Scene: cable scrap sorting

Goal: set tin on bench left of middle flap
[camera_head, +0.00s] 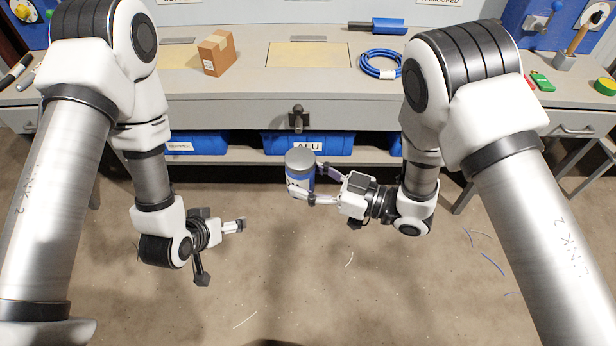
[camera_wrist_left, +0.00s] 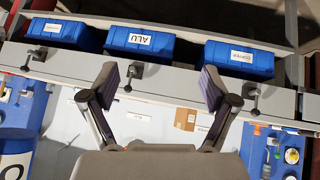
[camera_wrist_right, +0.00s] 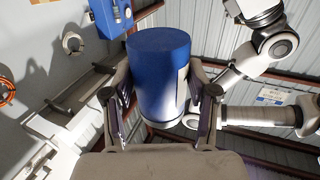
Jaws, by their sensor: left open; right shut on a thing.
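The tin (camera_head: 299,165), blue with a grey lid, is held by my right gripper (camera_head: 317,184) in front of the bench (camera_head: 260,88), above the floor. In the right wrist view the tin (camera_wrist_right: 160,75) stands between the two fingers, which are shut on it. The middle flap (camera_head: 311,55) looks like a yellowish panel in the bench top, with nothing on it. My left gripper (camera_head: 221,252) is open and empty, low at the left; its spread fingers (camera_wrist_left: 158,90) show in the left wrist view.
A cardboard box (camera_head: 216,53) stands on the bench left of the middle flap, at the edge of another yellowish panel (camera_head: 180,55). A blue cable coil (camera_head: 381,64) lies right of the middle flap. Blue bins (camera_head: 290,150) sit below the bench top. Bare bench shows between box and middle flap.

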